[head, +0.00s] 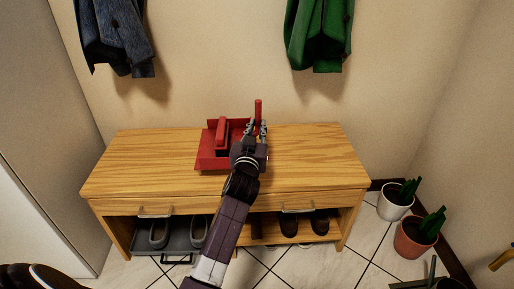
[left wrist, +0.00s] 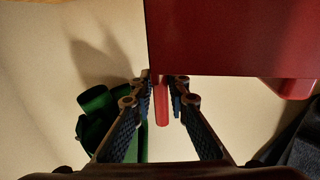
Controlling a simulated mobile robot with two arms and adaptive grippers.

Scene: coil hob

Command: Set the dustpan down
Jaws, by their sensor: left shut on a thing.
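The red dustpan (head: 207,161) is over the middle of the wooden bench top (head: 305,160) in the head view. Whether it touches the wood cannot be told. A red handle stands up behind my left gripper (head: 256,129). In the left wrist view the dustpan's red pan (left wrist: 225,38) fills the upper right, and its red handle (left wrist: 162,105) lies between the two fingers of my left gripper (left wrist: 162,92). The left gripper is shut on the dustpan.
Shoes (head: 159,231) stand on the shelf under the bench. A blue jacket (head: 115,35) and a green jacket (head: 318,35) hang on the wall above. Potted plants (head: 395,200) stand on the floor at the right. The bench top's left and right ends are clear.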

